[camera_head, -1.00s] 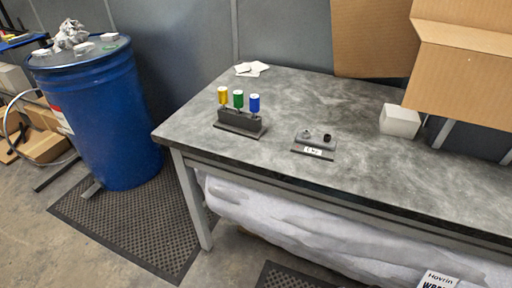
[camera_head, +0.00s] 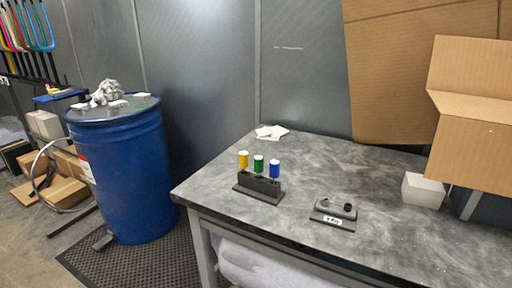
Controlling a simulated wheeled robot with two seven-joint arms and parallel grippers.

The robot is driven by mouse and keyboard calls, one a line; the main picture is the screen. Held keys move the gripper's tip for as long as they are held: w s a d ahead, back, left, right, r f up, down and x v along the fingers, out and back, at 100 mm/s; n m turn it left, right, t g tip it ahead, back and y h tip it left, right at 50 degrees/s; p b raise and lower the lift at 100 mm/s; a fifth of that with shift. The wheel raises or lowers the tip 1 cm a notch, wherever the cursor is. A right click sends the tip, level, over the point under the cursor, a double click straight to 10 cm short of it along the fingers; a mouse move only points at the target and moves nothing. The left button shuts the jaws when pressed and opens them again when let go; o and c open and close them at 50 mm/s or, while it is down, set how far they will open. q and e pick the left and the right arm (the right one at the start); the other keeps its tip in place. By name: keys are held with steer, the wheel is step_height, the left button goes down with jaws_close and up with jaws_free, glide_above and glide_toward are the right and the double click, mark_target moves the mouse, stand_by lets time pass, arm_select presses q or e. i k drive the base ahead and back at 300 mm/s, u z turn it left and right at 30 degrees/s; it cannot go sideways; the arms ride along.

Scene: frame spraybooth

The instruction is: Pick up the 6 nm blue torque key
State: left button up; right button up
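The blue torque key (camera_head: 275,168) stands upright in a dark holder (camera_head: 258,188) on the grey table. It is the rightmost of three keys in that holder. A green key (camera_head: 259,163) stands in the middle and a yellow key (camera_head: 243,159) at the left. Their shafts go down into the holder and their lower ends are hidden. Any size marking on the keys is too small to read. Neither of my grippers shows in the head view.
A small dark fixture (camera_head: 334,214) with a white label sits right of the holder. A white block (camera_head: 422,190) and cardboard boxes (camera_head: 398,75) are at the right. White papers (camera_head: 271,132) lie at the back. A blue barrel (camera_head: 120,170) stands left of the table (camera_head: 300,165).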

mark_target(274, 165)
steer(key=z, duration=0.55)
steer(key=k, duration=1.3)
steer(key=u, duration=0.25)
steer(key=i, duration=0.7)
steer(key=u, duration=0.5)
steer(key=i, duration=1.15)
steer(key=z, duration=0.75)
